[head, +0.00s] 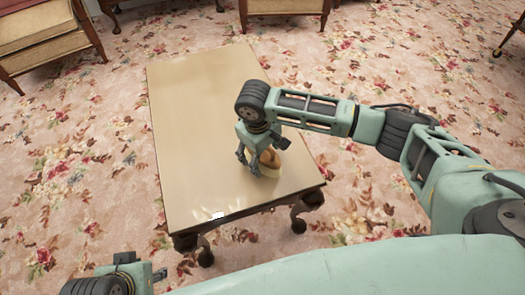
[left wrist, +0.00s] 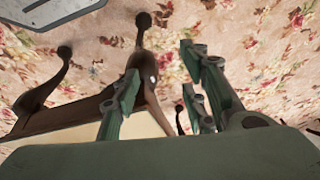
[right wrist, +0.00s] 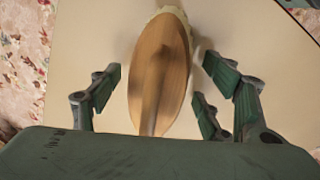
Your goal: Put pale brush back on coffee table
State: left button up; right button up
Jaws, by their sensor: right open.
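The brush (head: 271,158) has a brown wooden back and pale bristles. It is on the coffee table (head: 195,110), near the front right corner of the top, as seen in the head view. My right gripper (head: 258,163) is over the brush with its fingers low around it. In the right wrist view the brush (right wrist: 160,75) lies between the spread fingers, with a gap on each side. My left gripper (left wrist: 160,70) is open and empty, low by the table's legs. Only part of it shows at the bottom left of the head view.
The rest of the tabletop is clear, apart from a small white spot (head: 218,215) at its front edge. Armchairs (head: 45,35) stand beyond the table on the floral carpet (head: 80,150). The table has curved dark legs (head: 308,205).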

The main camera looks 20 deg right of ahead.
notch_tip(320, 180, up, 3)
jog(key=shift+a+r+p, duration=0.15)
jog(key=shift+p, duration=0.5)
jog(key=r, duration=0.2)
jog(key=r+p, duration=0.1)
jog(key=r, duration=0.2)
jog(key=r+p, duration=0.1)
jog(key=r, duration=0.1)
jog(key=shift+s+a+r, duration=0.25)
jog(key=shift+a+r, duration=0.15)
pick_arm(q)
jog(key=s+x, duration=0.1)
jog(key=x, duration=0.9)
jog(key=shift+s+f+g, duration=0.3)
jog(key=shift+s+f, duration=0.05)
jog(key=shift+f, duration=0.05)
pick_arm(e)
jog(key=shift+r, duration=0.55)
pick_arm(q)
jog(key=shift+d, duration=0.1)
